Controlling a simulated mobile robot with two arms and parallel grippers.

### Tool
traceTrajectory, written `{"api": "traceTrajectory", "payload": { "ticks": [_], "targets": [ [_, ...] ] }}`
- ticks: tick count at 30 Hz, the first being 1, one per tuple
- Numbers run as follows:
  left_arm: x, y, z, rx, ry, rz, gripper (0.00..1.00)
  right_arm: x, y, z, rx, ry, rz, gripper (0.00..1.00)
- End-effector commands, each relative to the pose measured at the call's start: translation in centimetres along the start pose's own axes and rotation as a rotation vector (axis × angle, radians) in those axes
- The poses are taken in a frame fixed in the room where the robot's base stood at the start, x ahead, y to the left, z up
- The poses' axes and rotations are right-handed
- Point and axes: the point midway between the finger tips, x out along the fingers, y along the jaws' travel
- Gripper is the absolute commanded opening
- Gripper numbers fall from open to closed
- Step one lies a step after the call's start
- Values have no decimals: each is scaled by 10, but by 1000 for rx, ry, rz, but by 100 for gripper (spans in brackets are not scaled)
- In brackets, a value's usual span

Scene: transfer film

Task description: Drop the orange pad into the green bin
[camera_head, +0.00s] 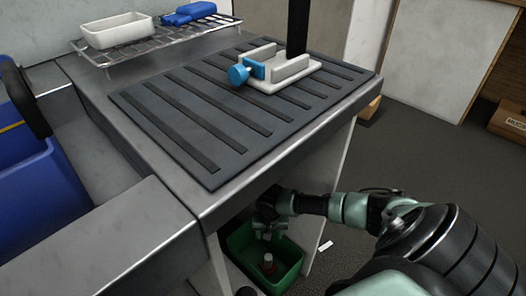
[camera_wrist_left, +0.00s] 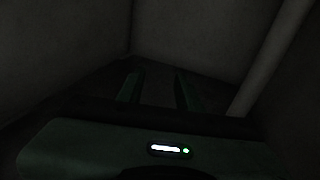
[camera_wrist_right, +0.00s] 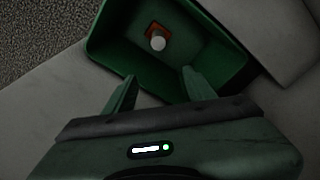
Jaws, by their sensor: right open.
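The green bin (camera_head: 293,252) stands low in the open space under the counter; the right wrist view shows its rim and inside (camera_wrist_right: 225,70). The orange pad (camera_wrist_right: 151,29), a small reddish-orange square with a pale round knob, lies inside the bin on its floor. It also shows in the head view (camera_head: 268,268). My right gripper (camera_wrist_right: 158,80) is open and empty, above the bin and apart from the pad; it also shows in the head view (camera_head: 266,234). My left gripper (camera_wrist_left: 158,84) has its fingers apart with nothing between them, in a dark place; the head view does not show it.
The counter above holds a ribbed dark mat (camera_head: 200,122) and a white fixture with a blue knob (camera_head: 238,74). A wire rack (camera_head: 150,49) carries a white tray (camera_head: 118,30) and a blue item (camera_head: 190,13). A blue bin (camera_head: 45,190) is at left.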

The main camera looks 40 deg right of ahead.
Motion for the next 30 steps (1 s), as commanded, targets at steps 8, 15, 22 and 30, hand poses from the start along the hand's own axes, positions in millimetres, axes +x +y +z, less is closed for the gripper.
{"api": "traceTrajectory", "payload": {
  "ticks": [8,15,22,30],
  "targets": [
    [-15,-8,51,5,-292,-17,36,-27,0,-1,-1,1,-1,55],
    [-48,-15,100,6,-586,-35,36,-51,1,-1,-1,1,0,55],
    [-83,-21,130,4,-802,-50,36,-69,0,-1,0,1,0,55],
    [-101,-22,142,2,-898,-55,36,-76,0,0,0,1,0,55]
  ]
}}
